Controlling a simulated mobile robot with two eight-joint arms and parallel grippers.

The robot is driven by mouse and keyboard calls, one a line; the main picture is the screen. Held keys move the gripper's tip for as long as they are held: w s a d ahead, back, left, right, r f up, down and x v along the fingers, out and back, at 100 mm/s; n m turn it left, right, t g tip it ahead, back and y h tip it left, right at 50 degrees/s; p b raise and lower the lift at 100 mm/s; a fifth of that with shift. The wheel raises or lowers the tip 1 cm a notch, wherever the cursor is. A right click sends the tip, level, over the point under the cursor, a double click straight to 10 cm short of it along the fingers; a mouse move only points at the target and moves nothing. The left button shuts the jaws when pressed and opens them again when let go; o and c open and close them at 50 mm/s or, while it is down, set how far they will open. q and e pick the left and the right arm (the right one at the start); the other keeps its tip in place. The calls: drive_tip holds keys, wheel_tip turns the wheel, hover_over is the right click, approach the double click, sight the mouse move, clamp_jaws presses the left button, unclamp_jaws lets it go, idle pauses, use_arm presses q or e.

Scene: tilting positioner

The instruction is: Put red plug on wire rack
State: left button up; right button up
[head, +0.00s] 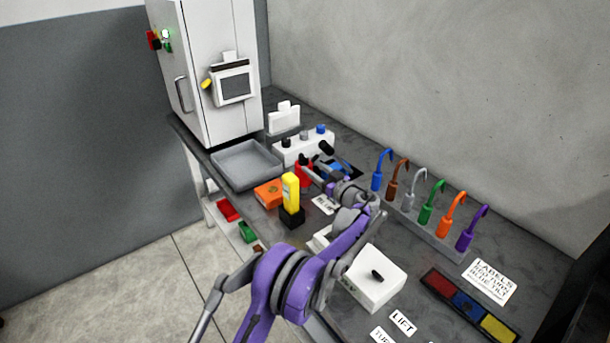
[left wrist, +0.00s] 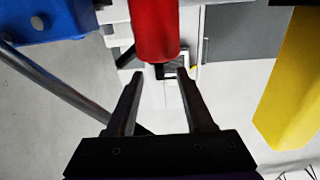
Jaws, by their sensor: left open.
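The red plug (head: 304,173) is on the bench beside my left gripper, partly hidden by it in the head view. In the left wrist view the red plug (left wrist: 154,28) is a red cylinder just beyond the fingertips, in line with the gap between them. My left gripper (head: 317,168) is open and empty; its two dark fingers (left wrist: 160,75) stand apart in the left wrist view. The rack (head: 430,231) is a long strip at the right holding several coloured hooked pieces, from blue to purple. My right gripper is not in view.
A yellow block on a black base (head: 291,197) and an orange box (head: 269,193) stand near the gripper. A blue part (left wrist: 45,20) is close on the other side. A grey tray (head: 246,164), white box (head: 374,278) and colour strip (head: 468,307) also occupy the bench.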

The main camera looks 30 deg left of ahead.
sight(308, 163)
use_arm(q)
drive_tip(key=x, duration=0.6)
clamp_jaws()
idle(1.4)
